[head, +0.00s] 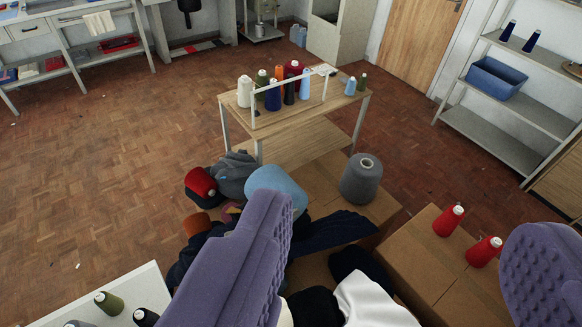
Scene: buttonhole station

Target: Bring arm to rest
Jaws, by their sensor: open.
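My gripper (405,215) is open, with its two purple, ridged fingers spread wide at the bottom of the head view. One finger stands left of centre and the other is cut off by the right edge. Nothing is held between them. Behind the gap lie cardboard boxes (440,280), with a large grey thread cone (361,179) on top and two red thread cones (448,220) to the right. The left finger hides part of a heap of cloth (236,172). The rest of my arm is not clearly visible.
A wooden trolley (345,105) with several coloured thread cones stands beyond the boxes. A shelf rack (490,140) with a blue bin (496,78) is at the right. A white surface (140,290) with cones is at lower left.

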